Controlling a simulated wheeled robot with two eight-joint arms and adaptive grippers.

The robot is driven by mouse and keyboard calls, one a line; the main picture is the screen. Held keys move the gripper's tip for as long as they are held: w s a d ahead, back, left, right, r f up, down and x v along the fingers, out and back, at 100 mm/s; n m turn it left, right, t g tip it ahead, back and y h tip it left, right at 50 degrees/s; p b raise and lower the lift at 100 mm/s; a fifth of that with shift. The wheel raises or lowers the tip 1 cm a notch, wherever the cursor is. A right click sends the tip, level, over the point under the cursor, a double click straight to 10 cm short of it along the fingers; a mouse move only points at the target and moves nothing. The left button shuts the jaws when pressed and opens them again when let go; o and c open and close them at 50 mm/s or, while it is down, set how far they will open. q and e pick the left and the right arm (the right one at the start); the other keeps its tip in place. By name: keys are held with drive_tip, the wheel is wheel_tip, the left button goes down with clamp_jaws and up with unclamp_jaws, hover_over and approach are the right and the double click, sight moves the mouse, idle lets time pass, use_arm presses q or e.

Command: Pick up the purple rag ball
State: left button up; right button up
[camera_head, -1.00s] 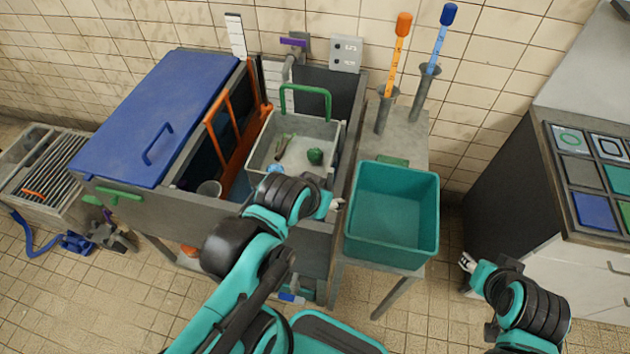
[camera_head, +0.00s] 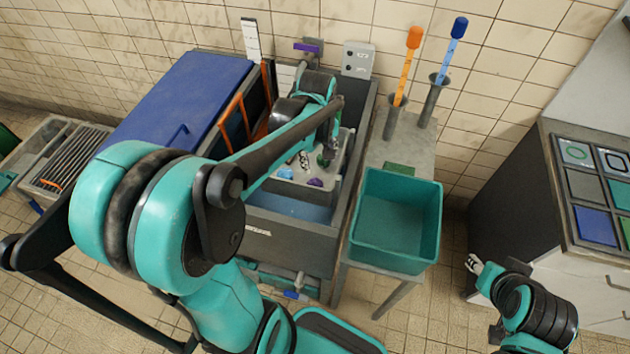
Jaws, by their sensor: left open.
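A small purple lump (camera_head: 315,183), which looks like the purple rag ball, lies near the front of the light grey basket (camera_head: 344,165) in the sink. My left gripper (camera_head: 304,160) points down into the basket, open, just behind and slightly left of the purple lump. I see no contact between them. My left forearm and wrist hide much of the basket. My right gripper (camera_head: 472,264) hangs at the lower right, away from the basket; its fingers are too small to judge.
A blue item (camera_head: 284,172) and a dark green item (camera_head: 325,158) are also in the basket. A teal bin (camera_head: 397,225) stands on the side table at right. An orange rack (camera_head: 236,118) stands left of the basket.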

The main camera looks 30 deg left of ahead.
sight(314, 181)
use_arm(q)
drive_tip(key=f, duration=0.2)
drive_tip(key=w+a+f+n+b, duration=0.1)
drive_tip(key=f, duration=0.2)
drive_tip(key=a+f+n+g, duration=0.1)
drive_tip(key=f, duration=0.2)
drive_tip(key=shift+w+f+b, duration=0.1)
drive_tip(key=shift+w+b, duration=0.05)
drive_tip(key=shift+b, duration=0.25)
drive_tip(key=shift+s+d+f+b, duration=0.15)
drive_tip(key=shift+f+b, duration=0.9)
drive_tip(key=shift+f, duration=1.65)
drive_tip(key=shift+s, duration=0.1)
drive_tip(key=c, duration=0.9)
